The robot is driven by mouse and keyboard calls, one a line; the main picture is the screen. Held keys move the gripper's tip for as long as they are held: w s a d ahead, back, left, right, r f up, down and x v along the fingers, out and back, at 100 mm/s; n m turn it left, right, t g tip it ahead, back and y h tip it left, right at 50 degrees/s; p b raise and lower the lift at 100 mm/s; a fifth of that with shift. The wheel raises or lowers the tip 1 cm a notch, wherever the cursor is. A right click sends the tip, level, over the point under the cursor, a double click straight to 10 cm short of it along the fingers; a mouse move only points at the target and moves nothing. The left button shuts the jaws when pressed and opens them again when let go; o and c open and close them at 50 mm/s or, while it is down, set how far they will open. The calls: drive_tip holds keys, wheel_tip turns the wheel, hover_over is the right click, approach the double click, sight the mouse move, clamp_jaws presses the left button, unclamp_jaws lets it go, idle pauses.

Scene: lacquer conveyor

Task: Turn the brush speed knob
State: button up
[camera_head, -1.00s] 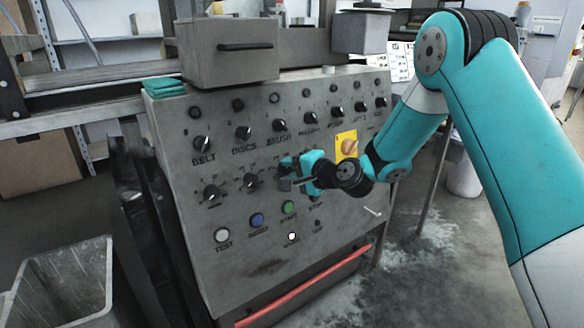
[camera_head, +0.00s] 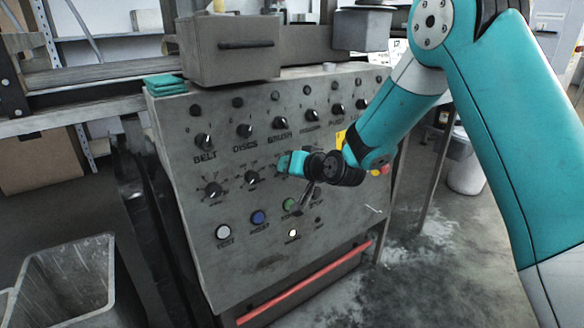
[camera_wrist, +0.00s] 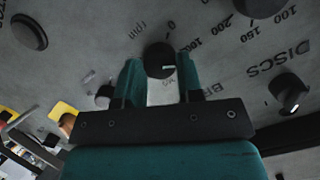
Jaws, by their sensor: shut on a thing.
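The brush speed knob (camera_wrist: 160,58) is dark and round with a pale pointer line. In the wrist view it sits between the two teal fingers of my gripper (camera_wrist: 161,78), which is shut on it. Its pointer is towards the right of that picture. Part of a BRUSH label (camera_wrist: 207,90) shows beside the right finger, and scale numbers lie around the knob. In the head view my gripper (camera_head: 287,162) is at the grey sloped panel (camera_head: 240,235), in the lower knob row. It hides the knob there.
The discs speed knob (camera_head: 251,177) is left of my gripper, and a green button (camera_head: 290,204) is just below. A yellow plate (camera_head: 341,137) is mostly behind my arm. A red bar (camera_head: 300,287) crosses the panel's bottom. A grey bin (camera_head: 100,285) stands lower left.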

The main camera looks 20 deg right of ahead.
drive_tip(key=n+h+b, duration=0.1)
drive_tip(key=n, duration=0.2)
drive_tip(key=n+t+h+b, duration=0.1)
drive_tip(key=n, duration=0.3)
drive_tip(key=n+b, duration=0.1)
drive_tip(key=n, duration=0.2)
drive_tip(key=shift+s+a+f+n+t+h, duration=0.1)
drive_tip(key=shift+a+f+n+t+h, duration=0.05)
drive_tip(key=shift+n+t+h, duration=0.2)
drive_tip(key=shift+n, duration=0.25)
idle(0.3)
drive_tip(key=o, duration=0.9)
